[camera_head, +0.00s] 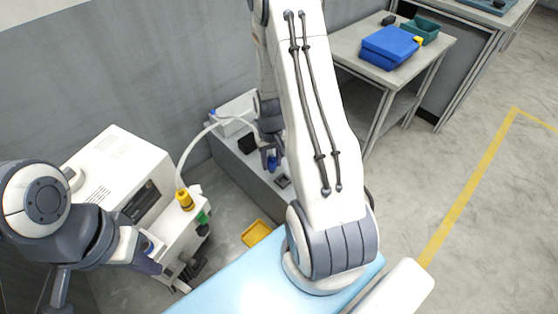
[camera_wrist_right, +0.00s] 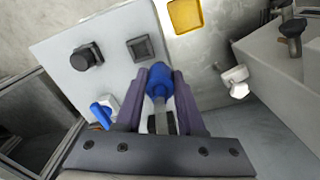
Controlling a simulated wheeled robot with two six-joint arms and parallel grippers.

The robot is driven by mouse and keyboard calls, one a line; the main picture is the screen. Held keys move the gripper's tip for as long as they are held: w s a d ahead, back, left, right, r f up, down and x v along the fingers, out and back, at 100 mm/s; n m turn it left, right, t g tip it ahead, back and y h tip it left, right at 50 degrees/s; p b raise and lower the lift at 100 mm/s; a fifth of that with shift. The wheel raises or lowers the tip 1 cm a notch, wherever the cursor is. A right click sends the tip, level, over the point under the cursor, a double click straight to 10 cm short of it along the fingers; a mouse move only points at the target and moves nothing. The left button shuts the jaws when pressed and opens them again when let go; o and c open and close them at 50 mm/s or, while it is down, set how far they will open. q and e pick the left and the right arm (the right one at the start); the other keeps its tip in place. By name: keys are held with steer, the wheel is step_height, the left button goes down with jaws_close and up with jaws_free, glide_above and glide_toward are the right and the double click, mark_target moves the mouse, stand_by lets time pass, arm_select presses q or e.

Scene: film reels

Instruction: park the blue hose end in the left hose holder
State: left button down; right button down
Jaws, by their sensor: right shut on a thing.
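The blue hose end (camera_wrist_right: 158,80) is between the two fingers of my right gripper (camera_wrist_right: 160,92), which is shut on it. In the head view my right gripper (camera_head: 268,140) is above the grey bench, with the blue hose end (camera_head: 272,162) pointing down below it. A dark square socket (camera_wrist_right: 140,48) in the bench top lies just beyond the hose end, apart from it; it also shows in the head view (camera_head: 283,182). I cannot tell which fitting is the left hose holder. My left gripper (camera_head: 150,264) is beside the white machine; its jaw opening is unclear.
The white machine (camera_head: 115,170) has yellow (camera_head: 185,200) and green fittings. A pale hose (camera_head: 183,150) arches toward the bench. A black knob (camera_wrist_right: 85,57) and a blue handle (camera_wrist_right: 101,112) stand on the bench (camera_wrist_right: 110,25). A yellow tray (camera_head: 256,233) is nearby.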

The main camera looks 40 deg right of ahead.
steer(key=shift+m, duration=0.5)
steer(key=d+f+b, duration=0.1)
steer(key=f, duration=0.1)
steer(key=s+d+f+b, duration=0.1)
steer(key=f+b, duration=0.1)
steer(key=d+f+b, duration=0.1)
steer(key=f+b, duration=0.1)
steer(key=shift+s+d+f, duration=0.2)
steer(key=shift+d+f, duration=0.05)
steer(key=shift+f, duration=0.1)
steer(key=shift+r, duration=0.1)
stand_by(0.9)
steer(key=shift+f+b, duration=0.3)
steer(key=shift+f, duration=0.35)
steer(key=c, duration=0.8)
jaws_free()
steer(key=shift+r, duration=0.1)
